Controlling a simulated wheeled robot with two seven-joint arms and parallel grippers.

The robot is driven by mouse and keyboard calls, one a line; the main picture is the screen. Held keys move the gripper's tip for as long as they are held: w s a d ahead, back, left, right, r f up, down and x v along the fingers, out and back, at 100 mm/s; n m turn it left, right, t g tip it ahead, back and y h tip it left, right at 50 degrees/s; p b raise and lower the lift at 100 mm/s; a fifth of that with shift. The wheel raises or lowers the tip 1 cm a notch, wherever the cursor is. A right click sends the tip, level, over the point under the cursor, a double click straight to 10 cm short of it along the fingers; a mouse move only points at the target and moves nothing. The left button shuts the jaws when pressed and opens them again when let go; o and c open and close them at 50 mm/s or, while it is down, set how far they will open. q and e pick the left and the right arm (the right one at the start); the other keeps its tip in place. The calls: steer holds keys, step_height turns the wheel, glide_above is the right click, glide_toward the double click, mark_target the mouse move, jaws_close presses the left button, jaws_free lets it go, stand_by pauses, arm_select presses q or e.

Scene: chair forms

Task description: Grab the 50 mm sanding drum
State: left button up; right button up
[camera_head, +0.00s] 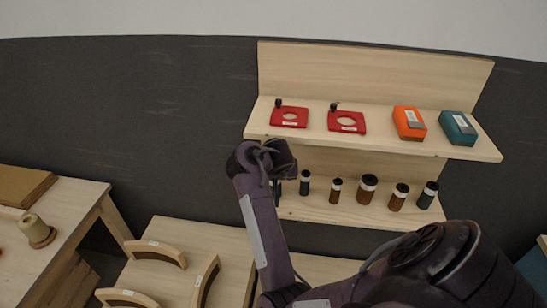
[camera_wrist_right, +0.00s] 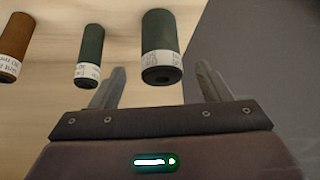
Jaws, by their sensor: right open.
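Several sanding drums, brown and dark green with white label bands, stand in a row on the lower shelf in the head view. A wide brown drum (camera_head: 367,189) is mid-row and a green drum (camera_head: 427,195) is at the right end. My right gripper (camera_wrist_right: 160,70) is open at the row's left end. In the right wrist view a green drum (camera_wrist_right: 160,38) lies ahead, between the finger lines, not gripped. A thinner green drum (camera_wrist_right: 89,52) and a brown drum (camera_wrist_right: 14,35) are left of it. Label sizes are unreadable. My left gripper is out of view.
The upper shelf (camera_head: 380,143) holds two red plates (camera_head: 290,117), an orange block (camera_head: 409,123) and a teal block (camera_head: 458,128). Curved wooden forms (camera_head: 155,252) lie on a low table. A spool-like piece (camera_head: 37,231) stands on the left bench.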

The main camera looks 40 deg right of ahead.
steer(key=shift+b+x, duration=0.45)
steer(key=shift+x, duration=1.5)
steer(key=b+x, duration=0.1)
steer(key=x, duration=0.1)
steer(key=shift+w+d+f, duration=0.15)
steer(key=shift+w, duration=0.1)
steer(key=shift+w+f, duration=0.1)
steer(key=shift+f, duration=0.05)
steer(key=shift+d, duration=0.1)
steer(key=c, duration=0.5)
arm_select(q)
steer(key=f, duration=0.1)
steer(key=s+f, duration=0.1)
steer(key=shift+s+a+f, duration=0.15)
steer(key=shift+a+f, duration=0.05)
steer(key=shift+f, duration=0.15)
arm_select(e)
steer(key=c, duration=0.7)
